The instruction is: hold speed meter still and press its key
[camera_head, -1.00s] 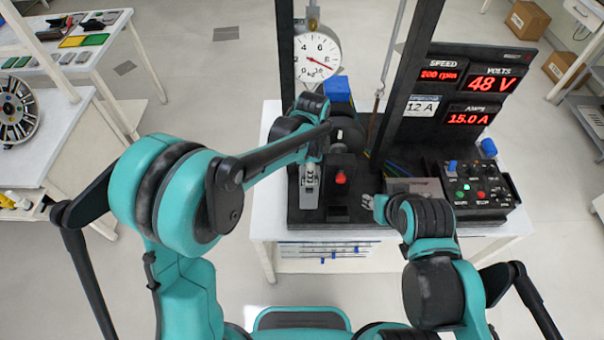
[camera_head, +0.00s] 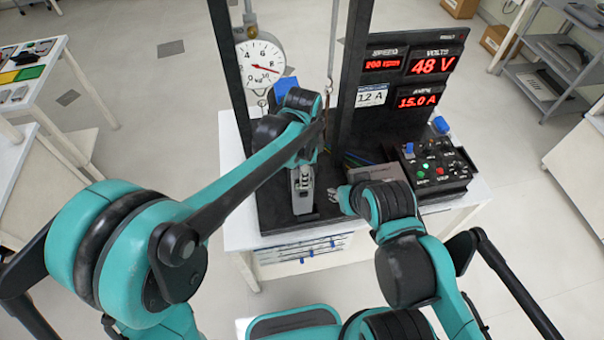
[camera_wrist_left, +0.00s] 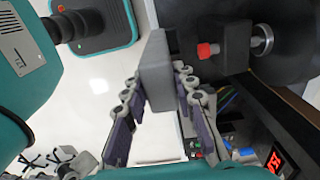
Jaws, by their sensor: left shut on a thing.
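A grey block-shaped thing (camera_wrist_left: 155,70), which looks like the speed meter, stands between the fingers of my left gripper (camera_wrist_left: 158,92) in the left wrist view. The gripper is shut on it. Its key and display do not show.
A red knob (camera_wrist_left: 207,51) on a dark block is close to the held thing. A round dial (camera_head: 261,62) hangs on the frame. The readout panel (camera_head: 412,75) shows 200 rpm, 48 V and 15.0 A. A control box (camera_head: 432,170) stands right of my right gripper.

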